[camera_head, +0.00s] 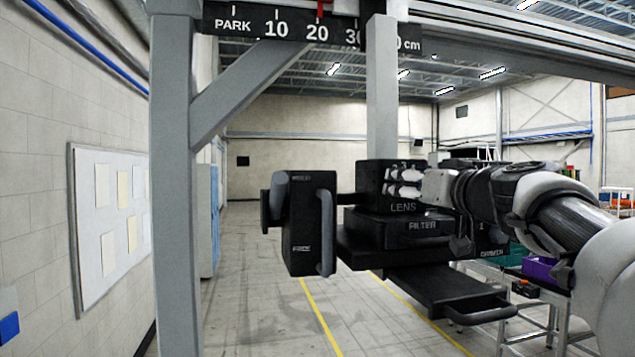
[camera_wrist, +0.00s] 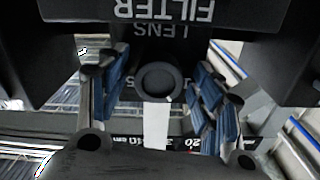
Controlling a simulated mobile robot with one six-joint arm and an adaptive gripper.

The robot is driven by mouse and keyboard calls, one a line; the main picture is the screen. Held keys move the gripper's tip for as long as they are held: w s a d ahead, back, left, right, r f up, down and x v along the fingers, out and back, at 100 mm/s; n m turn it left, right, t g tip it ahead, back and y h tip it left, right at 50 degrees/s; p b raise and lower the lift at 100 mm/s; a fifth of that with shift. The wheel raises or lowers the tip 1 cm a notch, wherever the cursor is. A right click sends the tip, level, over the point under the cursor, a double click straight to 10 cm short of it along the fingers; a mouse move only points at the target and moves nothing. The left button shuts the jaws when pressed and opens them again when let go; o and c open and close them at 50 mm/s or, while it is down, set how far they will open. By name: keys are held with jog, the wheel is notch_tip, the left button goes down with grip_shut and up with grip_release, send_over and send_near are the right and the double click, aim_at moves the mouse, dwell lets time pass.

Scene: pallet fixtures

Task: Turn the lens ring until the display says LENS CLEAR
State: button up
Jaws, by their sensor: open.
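The black block marked LENS (camera_head: 403,208) hangs under a grey column in the head view. In the wrist view, a dark round ring (camera_wrist: 158,82) with a recessed centre sits beside the upside-down word LENS, and I take it as the lens ring. My gripper (camera_head: 404,183) is in front of the block and hides the ring in the head view. In the wrist view my gripper (camera_wrist: 161,72) is open, one blue-padded finger on each side of the ring. I cannot tell whether either finger touches it. No readable LENS CLEAR text shows.
Below is a part marked FILTER (camera_head: 422,225) and a pulled-out-looking black drawer (camera_head: 440,291) with a handle. A black box (camera_head: 309,222) with a side handle hangs at left. A grey gantry post (camera_head: 176,200) stands further left, under a centimetre scale (camera_head: 285,27).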

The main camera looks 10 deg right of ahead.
jog(key=shift+s, duration=0.1)
jog(key=shift+c, duration=0.2)
jog(key=shift+c, duration=0.6)
jog(key=c, duration=0.9)
jog(key=shift+m, duration=0.3)
jog(key=shift+m+b, duration=0.65)
jog(key=shift+m, duration=0.35)
jog(key=m, duration=0.3)
jog(key=shift+m+b, duration=0.3)
jog(key=shift+b, duration=0.05)
jog(key=m, duration=0.6)
jog(key=shift+a+r, duration=0.1)
jog(key=shift+r, duration=0.05)
jog(key=shift+m, duration=0.3)
